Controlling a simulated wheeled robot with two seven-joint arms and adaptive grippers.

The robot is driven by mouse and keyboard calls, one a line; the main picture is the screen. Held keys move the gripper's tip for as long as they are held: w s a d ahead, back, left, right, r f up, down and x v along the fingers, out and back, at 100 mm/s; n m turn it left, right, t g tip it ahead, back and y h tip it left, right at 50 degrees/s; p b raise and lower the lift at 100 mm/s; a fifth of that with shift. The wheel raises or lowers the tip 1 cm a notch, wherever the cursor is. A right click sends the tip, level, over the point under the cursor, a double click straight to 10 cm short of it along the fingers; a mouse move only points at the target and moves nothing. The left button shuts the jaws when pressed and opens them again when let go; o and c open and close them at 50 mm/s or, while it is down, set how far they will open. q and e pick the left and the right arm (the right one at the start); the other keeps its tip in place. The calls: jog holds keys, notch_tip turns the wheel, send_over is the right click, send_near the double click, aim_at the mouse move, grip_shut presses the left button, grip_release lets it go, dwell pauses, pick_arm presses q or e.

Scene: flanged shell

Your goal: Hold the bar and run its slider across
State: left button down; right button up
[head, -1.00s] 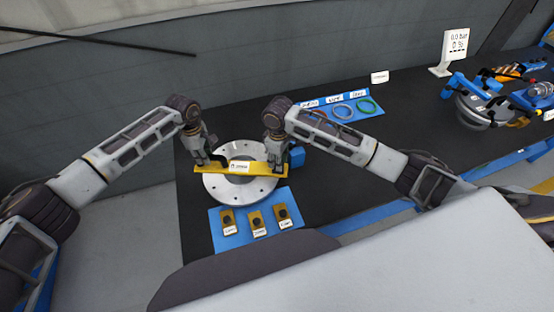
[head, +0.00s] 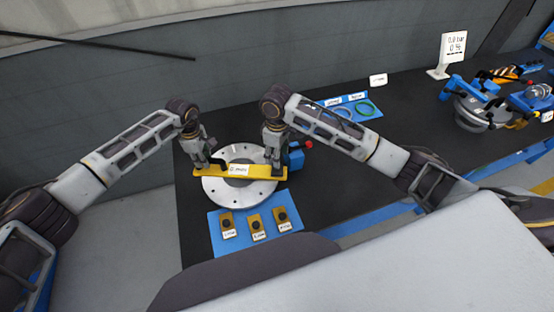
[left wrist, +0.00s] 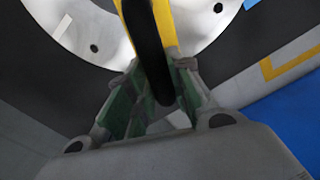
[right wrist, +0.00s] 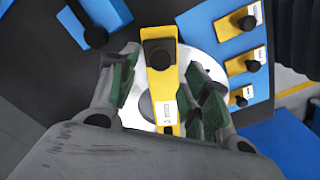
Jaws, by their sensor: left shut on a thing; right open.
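The yellow bar (head: 238,172) with a white label lies across the pale flanged disc (head: 235,194). My left gripper (head: 207,164) is at the bar's left end. My right gripper (head: 275,166) is over the bar's right end.
A blue mat (head: 242,240) with three yellow pieces with black knobs lies in front of the disc. A blue block (head: 296,158) stands right of my right gripper. A blue tray with rings (head: 365,108) lies behind. Blue fixtures (head: 480,105) stand far right; the table between is clear.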

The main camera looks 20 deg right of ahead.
notch_tip(320, 180, up, 7)
dwell(0.4)
pick_arm(q)
jog(key=c, duration=1.2)
grip_release()
pick_arm(e)
jog(key=shift+f, duration=0.1)
pick_arm(q)
jog(key=shift+r, duration=0.15)
notch_tip(320, 180, up, 12)
jog(key=shift+f, duration=0.15)
jog(key=shift+f, duration=0.1)
